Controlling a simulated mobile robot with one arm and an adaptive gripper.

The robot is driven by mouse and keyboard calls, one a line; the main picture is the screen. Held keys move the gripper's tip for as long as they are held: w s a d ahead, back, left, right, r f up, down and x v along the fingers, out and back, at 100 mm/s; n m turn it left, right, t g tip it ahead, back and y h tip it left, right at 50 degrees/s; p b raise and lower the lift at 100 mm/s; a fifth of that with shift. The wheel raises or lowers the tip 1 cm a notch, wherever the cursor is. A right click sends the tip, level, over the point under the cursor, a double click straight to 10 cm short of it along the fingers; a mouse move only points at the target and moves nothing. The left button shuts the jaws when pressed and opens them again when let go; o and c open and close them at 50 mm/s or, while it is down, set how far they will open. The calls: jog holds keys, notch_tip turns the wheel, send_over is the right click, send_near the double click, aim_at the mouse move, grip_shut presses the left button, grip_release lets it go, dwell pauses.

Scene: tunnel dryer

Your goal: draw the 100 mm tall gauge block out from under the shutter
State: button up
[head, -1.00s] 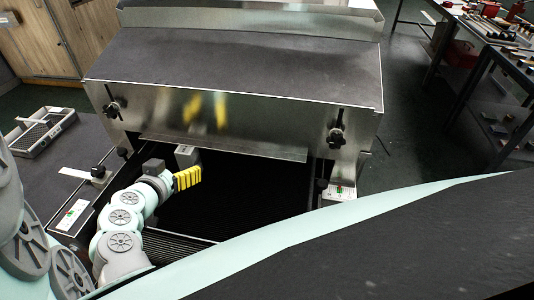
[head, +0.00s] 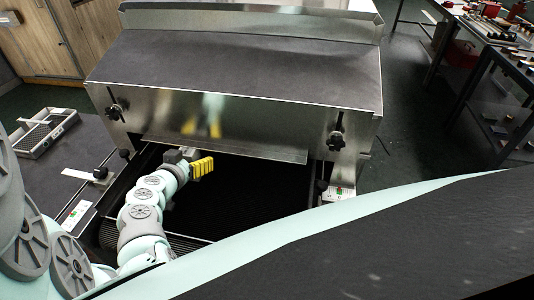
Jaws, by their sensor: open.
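The steel shutter (head: 235,145) hangs across the mouth of the dryer, over the dark belt. The gripper is open. The gripper and wrist hide much of the block, and I cannot tell whether the fingers touch it or stand around it.
Black clamp knobs (head: 336,141) sit at both ends of the hood. A small control panel (head: 341,194) is at the right and another (head: 77,215) at the left. A wire tray (head: 46,133) lies on the left side table. The belt (head: 255,195) right of my gripper is clear.

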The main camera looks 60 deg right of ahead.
jog(key=c, duration=1.4)
jog(key=shift+a, duration=0.15)
jog(key=shift+s+a+b, duration=0.2)
jog(key=shift+a, duration=0.3)
jog(key=shift+s+a+b, duration=0.15)
jog(key=shift+a, duration=0.35)
jog(key=shift+s+a+f, duration=0.1)
jog(key=shift+s+a, duration=0.05)
jog(key=shift+a, duration=0.05)
jog(key=shift+s+a+b, duration=0.3)
jog(key=shift+a+b, duration=0.2)
jog(key=shift+a, duration=0.35)
jog(key=shift+s+a, duration=0.2)
jog(key=shift+a, duration=0.15)
jog(key=shift+s+a, duration=0.1)
